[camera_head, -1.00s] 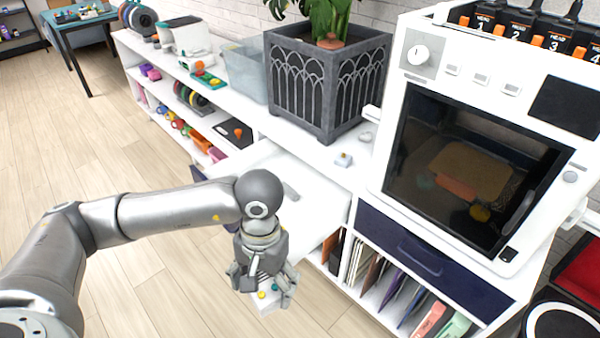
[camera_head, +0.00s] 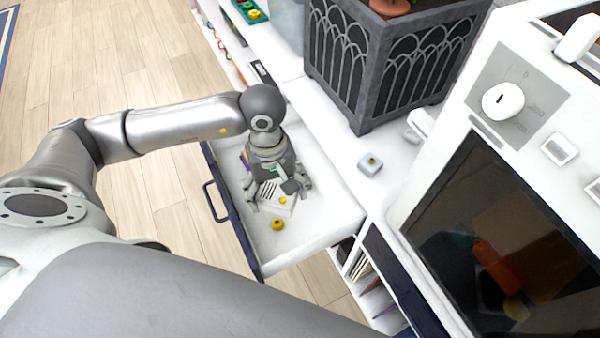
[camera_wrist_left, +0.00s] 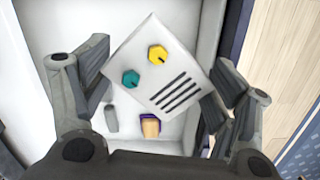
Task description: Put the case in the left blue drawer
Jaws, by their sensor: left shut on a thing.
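The case is a small white box with a yellow knob, a teal knob and dark slots; it shows in the left wrist view (camera_wrist_left: 172,72) and partly under my gripper in the head view (camera_head: 287,207). My left gripper (camera_head: 280,196) is shut on the case, with a finger at each side of it in the left wrist view (camera_wrist_left: 160,100). The blue-fronted drawer (camera_head: 246,240) is pulled open, and the gripper and case are over its white inside. I cannot tell whether the case touches the drawer floor. My right gripper is not in view.
A purple and tan thing (camera_wrist_left: 150,125) is also in the drawer. A grey planter (camera_head: 385,65) and a white machine with a dark window (camera_head: 500,235) stand on the white counter.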

